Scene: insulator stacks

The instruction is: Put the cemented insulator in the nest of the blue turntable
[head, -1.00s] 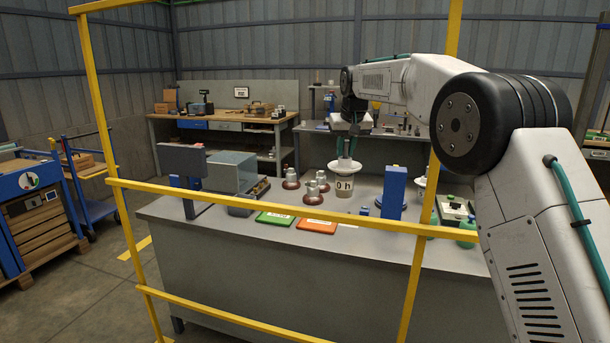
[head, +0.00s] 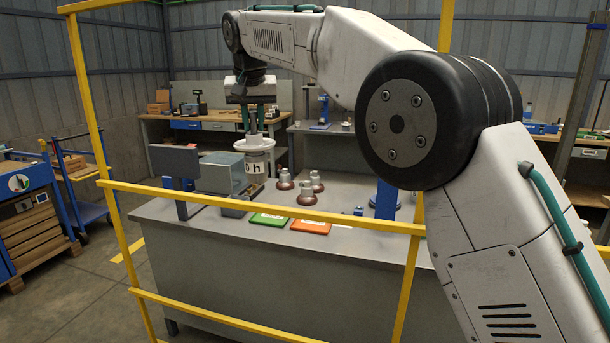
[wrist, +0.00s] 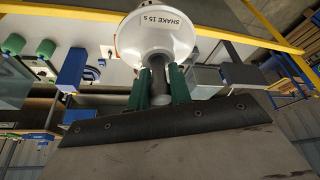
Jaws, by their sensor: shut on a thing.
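My gripper (head: 252,130) is shut on the grey pin of a white, wide-skirted insulator (head: 255,143). It is held upright above the grey bench, near the grey box at its left part. A label with large dark characters shows below the skirt. In the wrist view the skirt (wrist: 157,38) reads "SHAKE 15 s", and the green fingers (wrist: 160,92) close on the pin. A blue round base, apparently the turntable (head: 376,203), stands at a blue post (head: 386,197) right of centre, partly hidden by my arm. Its nest cannot be made out.
Several red-brown insulators with grey caps (head: 307,193) stand mid-bench. A green plate (head: 268,219) and an orange plate (head: 311,227) lie at the front edge. A dark panel on a post (head: 175,161) and a grey box (head: 219,173) stand left. Yellow rails (head: 260,206) cross in front.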

